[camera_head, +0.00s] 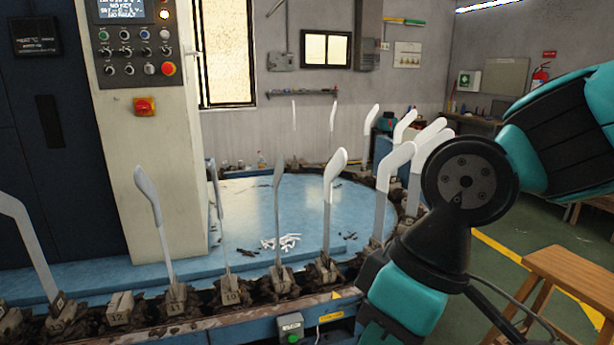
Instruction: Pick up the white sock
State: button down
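Upright foot-shaped forms stand around a blue round table. Several at the centre right have a bright white upper part that looks like a white sock pulled over the form, such as the white sock (336,164) on one front form and another white cover (397,158) farther right. I cannot tell which white sock the task means. The forms at the front left, such as a grey form (150,195), look bare. A thin form (278,200) is seen edge-on. My gripper is not in view; only my teal and black arm shows at the right, hiding part of the ring of forms.
The blue table top (245,205) carries small white pieces (280,241) and dark scraps. A tall control cabinet (150,130) stands at the left. A wooden stool (570,275) is at the lower right. Numbered form holders (231,291) line the front edge.

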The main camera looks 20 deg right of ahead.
aim_at(339, 162)
jog(key=z, duration=0.2)
jog(key=k, duration=0.35)
jog(key=u, duration=1.2)
jog(key=i, duration=1.4)
jog(key=z, duration=1.4)
jog(key=i, duration=0.95)
jog(key=z, duration=0.25)
